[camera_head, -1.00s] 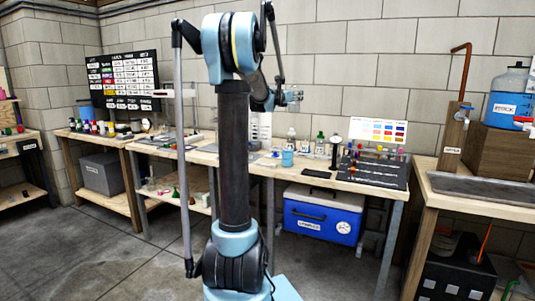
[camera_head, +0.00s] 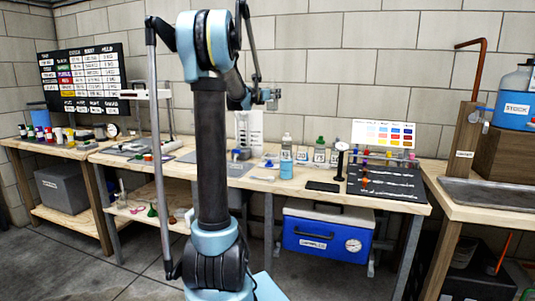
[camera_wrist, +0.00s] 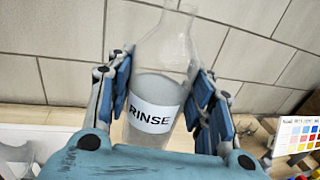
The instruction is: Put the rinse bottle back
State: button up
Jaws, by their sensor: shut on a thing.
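The rinse bottle (camera_wrist: 158,85) is clear, with pale contents and a white label reading RINSE. My gripper (camera_wrist: 166,92) is shut on it, with blue finger pads on both sides of its body. The bottle leans a little in the wrist view, and its top is cut off by the frame edge. In the head view my gripper (camera_head: 270,97) is raised above the bench (camera_head: 255,185), in front of the wall. I cannot make out the held bottle there.
A blue cup (camera_head: 286,166) stands on the bench, with a clear bottle (camera_head: 286,140) just behind it and small green-capped bottles (camera_head: 320,150) to the right. A dark mat (camera_head: 385,182) lies farther right. A colour chart (camera_head: 384,134) stands behind it.

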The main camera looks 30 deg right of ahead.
notch_tip(320, 180, down, 26)
jog(key=shift+a+f, duration=0.1)
dwell(0.6)
jog(key=o, duration=1)
jog(key=shift+f, duration=0.1)
